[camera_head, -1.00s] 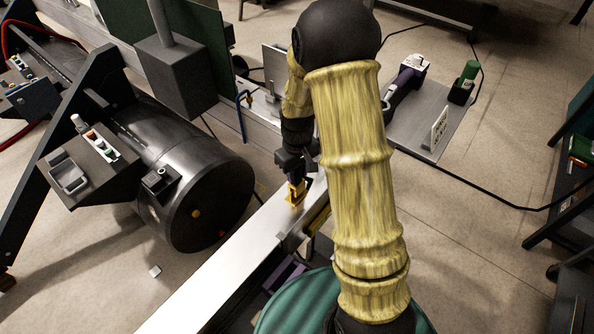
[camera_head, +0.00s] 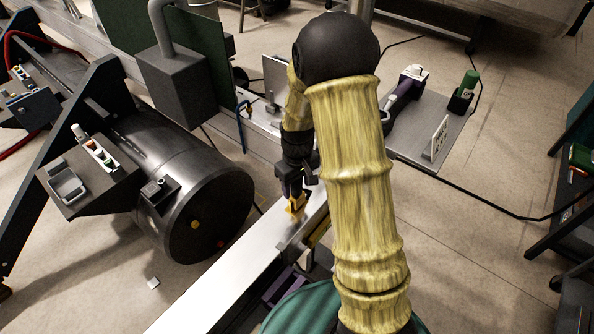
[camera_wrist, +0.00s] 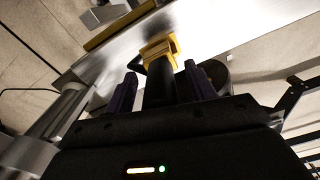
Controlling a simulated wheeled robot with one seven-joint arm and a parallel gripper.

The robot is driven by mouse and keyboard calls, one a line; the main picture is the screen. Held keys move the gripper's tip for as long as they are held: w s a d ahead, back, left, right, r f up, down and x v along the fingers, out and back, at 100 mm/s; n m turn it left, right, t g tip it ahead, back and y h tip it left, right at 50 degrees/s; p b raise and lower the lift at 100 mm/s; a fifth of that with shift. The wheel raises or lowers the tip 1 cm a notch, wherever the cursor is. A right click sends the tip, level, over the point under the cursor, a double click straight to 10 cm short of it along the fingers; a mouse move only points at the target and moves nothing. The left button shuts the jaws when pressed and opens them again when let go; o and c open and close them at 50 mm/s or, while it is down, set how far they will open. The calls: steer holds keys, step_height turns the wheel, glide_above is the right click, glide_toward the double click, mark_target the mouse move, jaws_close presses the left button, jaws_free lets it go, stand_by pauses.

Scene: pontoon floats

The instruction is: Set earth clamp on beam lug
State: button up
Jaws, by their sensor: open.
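The earth clamp appears to be a yellow-jawed piece (camera_head: 296,206) with a dark handle. It stands at the pale metal beam (camera_head: 215,292). In the wrist view the yellow piece (camera_wrist: 160,48) is just beyond my fingertips, its black handle between them. My gripper (camera_head: 291,188) is open, its purple fingers (camera_wrist: 162,85) on either side of the handle. The yellow piece overlaps the beam (camera_wrist: 215,22) in both views; I cannot tell whether it grips it. I cannot make out the lug, which may be hidden behind the clamp.
A yellow bar (camera_wrist: 122,24) lies along the beam near the clamp. A large dark cylinder (camera_head: 205,215) is left of the beam. A grey board (camera_head: 425,128) with a purple tool (camera_head: 405,85) is at the right.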

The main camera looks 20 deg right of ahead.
step_height(320, 180, up, 17)
steer(key=b, duration=0.3)
steer(key=shift+r, duration=0.2)
stand_by(0.4)
steer(key=s+f+m+t+b, duration=0.1)
steer(key=s+f+m, duration=0.3)
steer(key=s+f, duration=0.6)
steer(key=s+t, duration=0.1)
steer(key=s, duration=0.3)
steer(key=shift+f+t+b, duration=0.25)
steer(key=shift+t+b, duration=0.05)
steer(key=shift+b, duration=0.05)
steer(key=shift+a, duration=0.1)
